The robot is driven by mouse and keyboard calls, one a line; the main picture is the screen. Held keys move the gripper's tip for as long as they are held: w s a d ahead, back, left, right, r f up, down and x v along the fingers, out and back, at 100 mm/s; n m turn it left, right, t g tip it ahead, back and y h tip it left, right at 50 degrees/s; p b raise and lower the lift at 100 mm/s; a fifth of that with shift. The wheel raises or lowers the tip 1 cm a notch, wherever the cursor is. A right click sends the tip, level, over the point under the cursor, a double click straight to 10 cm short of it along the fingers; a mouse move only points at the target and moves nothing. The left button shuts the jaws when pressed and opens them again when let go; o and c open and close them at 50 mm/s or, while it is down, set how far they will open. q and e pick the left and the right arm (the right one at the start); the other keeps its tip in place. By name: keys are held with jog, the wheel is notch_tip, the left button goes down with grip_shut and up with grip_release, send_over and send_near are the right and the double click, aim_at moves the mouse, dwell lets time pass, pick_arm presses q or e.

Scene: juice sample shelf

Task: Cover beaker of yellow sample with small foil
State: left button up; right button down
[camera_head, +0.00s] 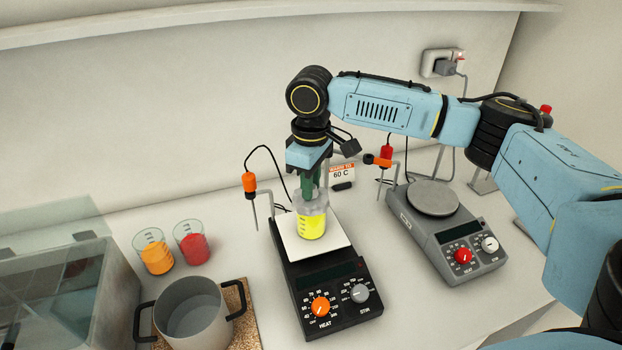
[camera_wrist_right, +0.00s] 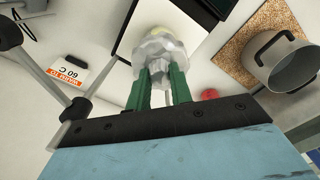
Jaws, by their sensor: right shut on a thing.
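The beaker of yellow sample (camera_head: 312,227) stands upright on the white plate of the black hotplate in the head view. A small crumpled foil (camera_head: 311,199) sits over the beaker's mouth. My right gripper (camera_head: 309,190) points down from above and is shut on the foil. In the right wrist view the green fingers of my right gripper (camera_wrist_right: 159,88) close on the silvery foil (camera_wrist_right: 160,48), which hides most of the beaker. I cannot tell whether the foil is folded fully around the rim. My left gripper is not in view.
The black hotplate (camera_head: 327,290) has an orange-tipped probe (camera_head: 250,184) beside it. A grey hotplate (camera_head: 461,249) stands to the right. Left are beakers of orange (camera_head: 156,259) and red (camera_head: 193,249) liquid, a pot (camera_head: 190,310) on a cork mat and a clear-sided box (camera_head: 75,285). A "60 C" card (camera_head: 342,174) stands behind.

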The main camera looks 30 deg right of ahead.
jog(key=c, duration=1.2)
grip_release()
jog(key=shift+o, duration=0.2)
notch_tip(320, 180, up, 13)
jog(key=shift+r, duration=0.2)
